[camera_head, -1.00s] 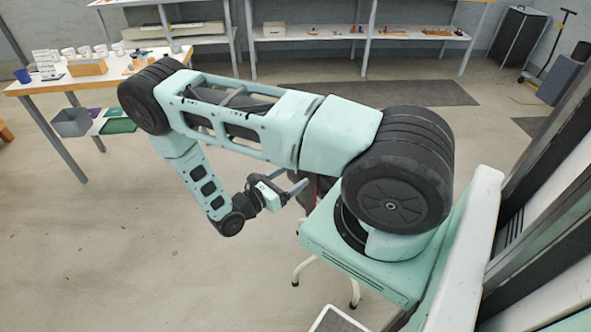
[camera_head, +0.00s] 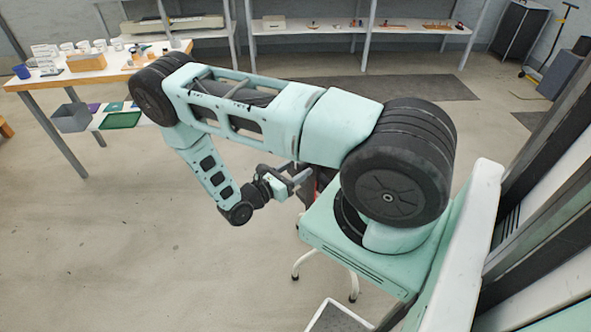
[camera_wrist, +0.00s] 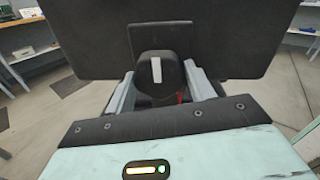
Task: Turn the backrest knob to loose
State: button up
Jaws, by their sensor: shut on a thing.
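The backrest knob (camera_wrist: 172,78) is black with a white pointer stripe. In the wrist view it sits in front of the dark backrest (camera_wrist: 235,35), and its stripe points nearly straight up. My gripper (camera_wrist: 160,90) has one grey finger on each side of the knob and is shut on it. In the head view my gripper (camera_head: 298,181) reaches to the right toward the chair, which is mostly hidden behind my arm. The knob cannot be made out there.
White chair legs (camera_head: 350,281) stand on the floor below my arm. Shelves (camera_head: 345,36) line the back wall. The floor at the left front is clear.

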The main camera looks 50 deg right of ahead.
jog(key=shift+n, duration=0.3)
jog(key=n+b, duration=0.1)
jog(key=n, duration=0.4)
jog(key=shift+w+n+y+b, duration=0.1)
jog(key=shift+n+y+b, duration=0.2)
jog(key=n, duration=0.3)
jog(key=shift+g, duration=0.3)
jog(key=n, duration=0.3)
jog(key=shift+r+n, duration=0.1)
jog(key=shift+n, duration=0.3)
jog(key=n, duration=0.5)
jog(key=shift+g+y, duration=0.3)
jog(key=shift+y, duration=0.1)
jog(key=shift+n+g, duration=0.3)
jog(key=shift+n, duration=1.8)
jog(key=o, duration=1)
jog(key=shift+c, duration=0.2)
